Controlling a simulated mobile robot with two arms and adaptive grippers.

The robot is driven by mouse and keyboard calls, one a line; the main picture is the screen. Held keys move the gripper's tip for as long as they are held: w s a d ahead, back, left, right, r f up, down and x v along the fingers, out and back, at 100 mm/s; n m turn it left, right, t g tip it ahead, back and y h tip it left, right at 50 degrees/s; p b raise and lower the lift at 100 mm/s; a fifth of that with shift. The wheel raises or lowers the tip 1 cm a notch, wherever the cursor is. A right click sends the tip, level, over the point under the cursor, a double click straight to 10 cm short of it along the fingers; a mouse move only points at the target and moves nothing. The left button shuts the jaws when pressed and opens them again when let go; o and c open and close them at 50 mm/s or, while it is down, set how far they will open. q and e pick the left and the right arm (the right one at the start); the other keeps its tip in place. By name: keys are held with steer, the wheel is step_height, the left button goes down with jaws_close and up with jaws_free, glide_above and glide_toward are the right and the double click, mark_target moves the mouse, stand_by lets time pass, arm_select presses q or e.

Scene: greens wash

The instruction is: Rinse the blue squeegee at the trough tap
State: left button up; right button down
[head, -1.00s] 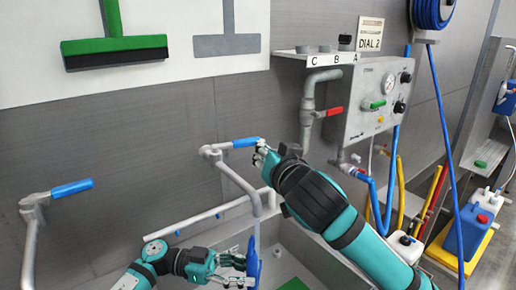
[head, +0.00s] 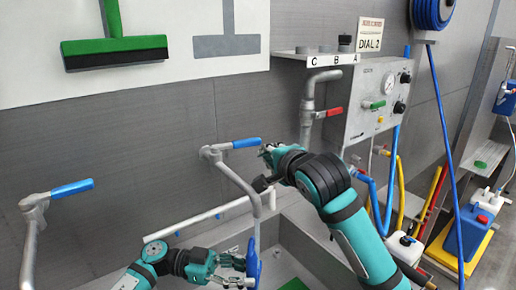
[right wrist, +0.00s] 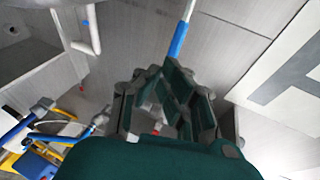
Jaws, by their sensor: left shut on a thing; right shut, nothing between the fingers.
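The blue squeegee (head: 252,266) is partly hidden by my left gripper (head: 240,270), which is shut on it low over the trough (head: 293,243). The squeegee is right below the end of the middle tap's spout (head: 240,182). Whether water runs from it I cannot tell. The tap's blue lever (head: 246,143) points right. My right gripper (head: 266,153) is shut and empty just off the lever's right end. In the right wrist view the blue lever (right wrist: 179,40) lies beyond my right gripper's fingers (right wrist: 168,88).
Another blue-lever tap (head: 72,188) stands at the left. A pipe with a red lever (head: 334,111) and a dial panel (head: 372,100) are on the wall behind my right arm. A green squeegee (head: 115,48) hangs on the white board. A blue hose (head: 437,130) hangs at the right.

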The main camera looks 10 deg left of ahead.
mark_target(257, 143)
steer(key=r+x, duration=0.1)
steer(key=x, duration=0.6)
steer(key=shift+w+a, duration=0.25)
steer(key=shift+w, duration=0.15)
steer(key=shift+w+a+n+g+y, duration=0.2)
steer(key=shift+w+n+g+y, duration=0.3)
steer(key=shift+w+y, duration=0.15)
steer(key=shift+w+a, duration=0.25)
steer(key=shift+w, duration=0.6)
steer(key=shift+d, duration=0.1)
